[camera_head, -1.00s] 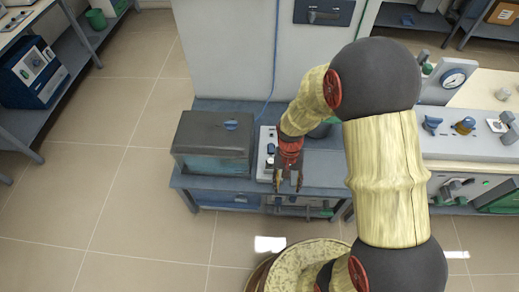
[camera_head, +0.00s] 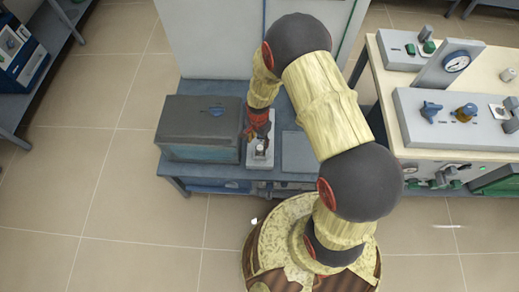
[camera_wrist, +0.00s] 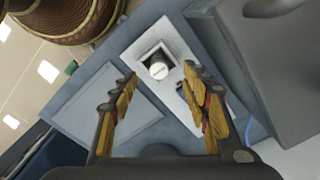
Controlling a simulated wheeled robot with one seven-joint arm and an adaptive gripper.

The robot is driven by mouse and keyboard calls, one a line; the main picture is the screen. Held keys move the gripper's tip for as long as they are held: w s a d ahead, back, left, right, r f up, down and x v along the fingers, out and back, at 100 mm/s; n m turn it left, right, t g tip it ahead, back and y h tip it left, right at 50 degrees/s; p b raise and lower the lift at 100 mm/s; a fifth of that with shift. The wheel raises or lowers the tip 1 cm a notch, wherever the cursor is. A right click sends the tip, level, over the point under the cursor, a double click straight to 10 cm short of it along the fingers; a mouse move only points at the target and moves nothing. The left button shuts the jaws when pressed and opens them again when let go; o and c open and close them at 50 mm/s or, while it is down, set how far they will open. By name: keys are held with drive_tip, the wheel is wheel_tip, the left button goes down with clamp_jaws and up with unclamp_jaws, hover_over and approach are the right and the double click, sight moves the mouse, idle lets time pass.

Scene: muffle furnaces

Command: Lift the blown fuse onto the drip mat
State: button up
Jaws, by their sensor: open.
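In the head view my gripper (camera_head: 259,137) is above the panel and partly hides the opening. A flat grey rectangle, likely the drip mat (camera_head: 298,152), lies right of the panel. It also shows at left in the wrist view (camera_wrist: 100,108).
A dark grey box with a glassy front (camera_head: 200,130) stands close left of the panel. A tall pale cabinet (camera_head: 212,45) rises behind. A table with gauge and valve panels (camera_head: 455,115) stands at the right.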

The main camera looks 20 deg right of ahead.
sight(260, 148)
drive_tip(key=f+b, duration=0.1)
drive_tip(key=f, duration=0.1)
drive_tip(key=f+b, duration=0.1)
drive_tip(key=f, duration=0.2)
drive_tip(key=f+b, duration=0.1)
drive_tip(key=f, duration=0.2)
drive_tip(key=shift+w+d+b, duration=0.1)
drive_tip(key=shift+d+b, duration=0.2)
drive_tip(key=shift+b, duration=0.1)
drive_tip(key=shift+r, duration=0.1)
drive_tip(key=shift+c, duration=1.3)
clamp_jaws()
